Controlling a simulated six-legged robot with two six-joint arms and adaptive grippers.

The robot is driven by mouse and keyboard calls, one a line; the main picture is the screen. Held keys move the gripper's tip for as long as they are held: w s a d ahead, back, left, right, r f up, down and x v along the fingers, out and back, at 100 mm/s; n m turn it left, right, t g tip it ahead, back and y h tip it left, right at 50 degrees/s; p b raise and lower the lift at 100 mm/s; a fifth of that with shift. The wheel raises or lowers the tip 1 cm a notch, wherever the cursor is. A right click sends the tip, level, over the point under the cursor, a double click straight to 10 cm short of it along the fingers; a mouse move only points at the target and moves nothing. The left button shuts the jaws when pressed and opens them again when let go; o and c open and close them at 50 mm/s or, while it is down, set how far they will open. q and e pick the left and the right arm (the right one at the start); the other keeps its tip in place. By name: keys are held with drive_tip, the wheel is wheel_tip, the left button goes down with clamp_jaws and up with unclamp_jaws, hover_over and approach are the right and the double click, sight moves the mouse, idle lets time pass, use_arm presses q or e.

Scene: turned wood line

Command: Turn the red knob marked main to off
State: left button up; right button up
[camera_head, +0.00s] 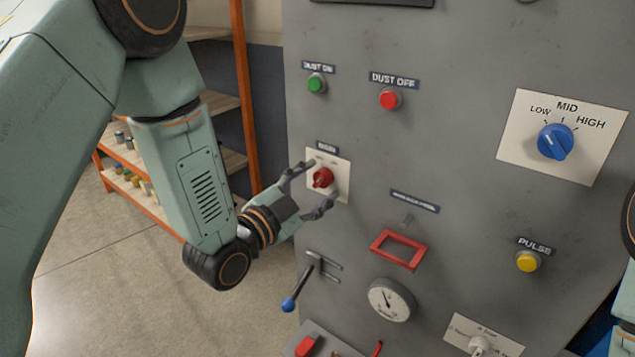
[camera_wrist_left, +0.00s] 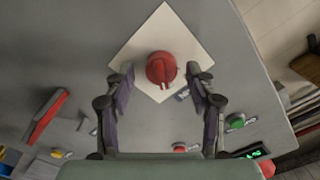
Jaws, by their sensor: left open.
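The red knob (camera_head: 323,177) sits on a small pale square plate (camera_head: 343,163) on the grey panel, under a dark label too small to read surely. My left gripper (camera_head: 321,187) is open in front of the plate, with one finger above the knob and one below it in the head view. In the left wrist view the red knob (camera_wrist_left: 161,68) lies ahead of and between the open fingertips (camera_wrist_left: 161,76), with a gap on both sides. The fingers do not appear to touch it. My right gripper is not in view.
Near the knob are a green button (camera_head: 316,83), a red button (camera_head: 390,98), a red frame (camera_head: 399,249), a blue-tipped lever (camera_head: 289,304) and a gauge (camera_head: 391,299). A blue knob (camera_head: 555,142) and yellow button (camera_head: 528,261) are further right. Orange shelving (camera_head: 245,95) stands behind my left arm.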

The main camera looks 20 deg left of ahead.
use_arm(q)
drive_tip(key=shift+w+a, duration=0.15)
drive_tip(key=shift+w, duration=0.2)
drive_tip(key=shift+d, duration=0.25)
drive_tip(key=shift+c, duration=1)
drive_tip(key=shift+a, duration=0.2)
drive_tip(key=c, duration=0.5)
drive_tip(key=shift+d, duration=0.1)
drive_tip(key=c, duration=0.5)
drive_tip(key=shift+o, duration=0.2)
